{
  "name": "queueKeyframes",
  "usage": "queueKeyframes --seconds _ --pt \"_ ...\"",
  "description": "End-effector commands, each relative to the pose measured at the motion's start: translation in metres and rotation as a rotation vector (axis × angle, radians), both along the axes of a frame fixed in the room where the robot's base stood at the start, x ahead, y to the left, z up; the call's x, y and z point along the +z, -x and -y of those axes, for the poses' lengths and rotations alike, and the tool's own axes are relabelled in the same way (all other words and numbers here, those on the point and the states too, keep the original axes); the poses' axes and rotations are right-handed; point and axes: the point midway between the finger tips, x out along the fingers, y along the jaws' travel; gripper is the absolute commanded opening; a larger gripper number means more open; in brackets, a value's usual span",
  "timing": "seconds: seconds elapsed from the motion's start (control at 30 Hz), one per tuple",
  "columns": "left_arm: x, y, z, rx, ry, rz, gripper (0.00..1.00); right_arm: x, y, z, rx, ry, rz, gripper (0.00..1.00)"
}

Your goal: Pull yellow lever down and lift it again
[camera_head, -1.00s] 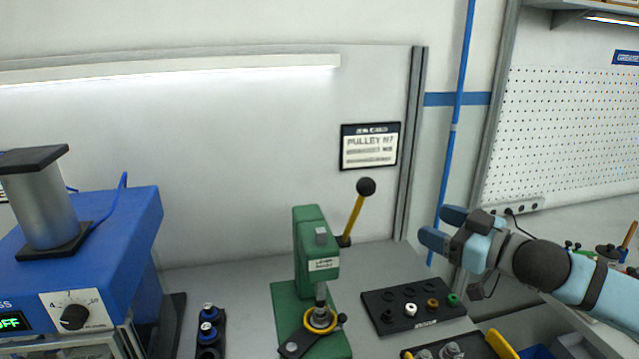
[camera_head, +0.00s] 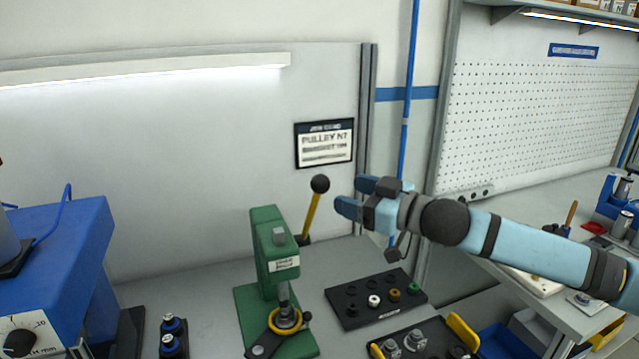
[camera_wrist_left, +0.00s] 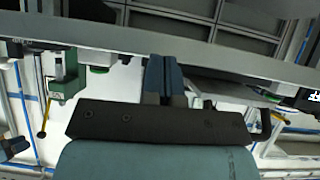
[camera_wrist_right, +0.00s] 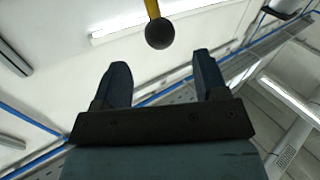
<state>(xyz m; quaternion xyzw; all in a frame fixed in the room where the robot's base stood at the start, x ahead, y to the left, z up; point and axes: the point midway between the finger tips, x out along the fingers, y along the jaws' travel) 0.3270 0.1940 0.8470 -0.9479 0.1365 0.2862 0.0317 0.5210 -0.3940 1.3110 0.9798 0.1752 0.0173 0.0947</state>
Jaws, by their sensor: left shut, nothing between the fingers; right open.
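The yellow lever (camera_head: 311,214) with a black ball knob (camera_head: 320,184) rises from the right side of the green press (camera_head: 276,250) on the bench, leaning up to the right. My right gripper (camera_head: 350,196) is open and empty, a short way right of the knob, fingers pointing left towards it. In the right wrist view the knob (camera_wrist_right: 159,33) is beyond the open fingertips, near the middle of the gap, not touching. My left gripper (camera_wrist_left: 165,78) is shut and empty in its wrist view, out of the head view; the lever (camera_wrist_left: 44,121) shows there at the left.
A black tray with coloured rings (camera_head: 376,300) lies right of the press, below my right gripper. Another tray with metal parts (camera_head: 426,340) is in front of it. A blue machine (camera_head: 60,262) stands at the left.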

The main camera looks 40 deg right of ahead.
Motion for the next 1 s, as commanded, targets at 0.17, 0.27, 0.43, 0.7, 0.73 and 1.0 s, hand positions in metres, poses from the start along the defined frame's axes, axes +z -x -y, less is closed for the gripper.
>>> queueKeyframes --seconds 0.17,0.27,0.43,0.7,0.73,1.0 --pt "0.007 0.0 0.0 0.0 0.0 0.0 0.0 0.003 -0.015 -0.005 -0.002 -0.001 0.003 0.67" --pt "0.009 0.0 0.0 0.0 0.0 0.001 0.0 0.003 -0.024 -0.008 -0.002 0.0 0.003 0.67" --pt "0.017 -0.001 0.0 0.001 0.001 0.001 0.0 0.003 -0.041 -0.014 -0.002 -0.002 0.003 0.67" --pt "0.027 -0.001 0.0 0.002 0.0 0.005 0.0 0.002 -0.067 -0.024 -0.002 -0.002 0.002 0.67" --pt "0.028 -0.001 0.0 0.003 0.0 0.006 0.0 0.002 -0.069 -0.025 -0.002 -0.001 0.001 0.67" --pt "0.028 -0.002 -0.002 0.006 -0.002 0.007 0.0 0.0 -0.076 -0.028 -0.001 0.0 0.0 0.67"
